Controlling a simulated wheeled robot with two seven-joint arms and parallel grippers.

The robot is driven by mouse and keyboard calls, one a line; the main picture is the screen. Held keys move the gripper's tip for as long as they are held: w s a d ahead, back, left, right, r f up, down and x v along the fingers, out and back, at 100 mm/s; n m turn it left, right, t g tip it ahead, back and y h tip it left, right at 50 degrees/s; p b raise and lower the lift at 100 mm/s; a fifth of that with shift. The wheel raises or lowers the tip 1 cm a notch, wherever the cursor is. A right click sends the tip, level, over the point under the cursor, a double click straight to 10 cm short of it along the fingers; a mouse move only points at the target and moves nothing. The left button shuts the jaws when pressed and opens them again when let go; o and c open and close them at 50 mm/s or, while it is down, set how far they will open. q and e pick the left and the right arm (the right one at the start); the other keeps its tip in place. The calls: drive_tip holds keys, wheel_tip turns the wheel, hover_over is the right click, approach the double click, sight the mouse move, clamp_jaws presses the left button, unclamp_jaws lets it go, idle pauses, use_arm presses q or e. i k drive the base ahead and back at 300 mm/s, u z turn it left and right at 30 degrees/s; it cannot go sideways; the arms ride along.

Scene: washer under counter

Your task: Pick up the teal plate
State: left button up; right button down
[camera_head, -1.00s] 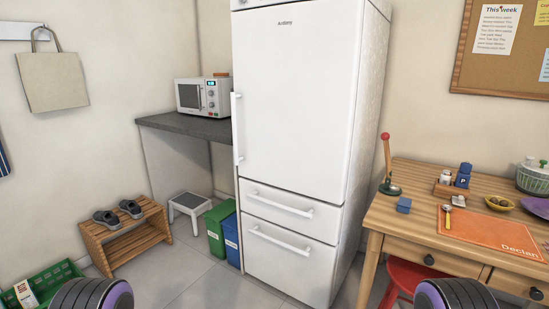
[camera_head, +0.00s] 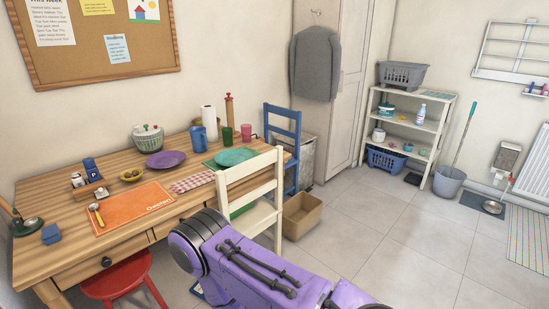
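A teal plate (camera_head: 235,156) lies near the right end of the wooden table (camera_head: 95,182), on a green placemat (camera_head: 211,164). A pink cup, a green cup and a blue jug stand just behind it. A purple plate (camera_head: 166,159) lies to its left. The cream chair's back stands partly in front of that table end. My purple arm shows at the bottom centre, well short of the plate. Neither gripper shows in the view.
A cream chair (camera_head: 262,190) and a blue chair (camera_head: 287,132) stand by the table's right end, with a cardboard box (camera_head: 303,214) on the floor. A red stool (camera_head: 118,278) is at the front left.

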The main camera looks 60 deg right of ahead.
sight(232, 157)
drive_tip(key=z, duration=2.05)
drive_tip(key=i, duration=1.55)
drive_tip(key=u, duration=0.45)
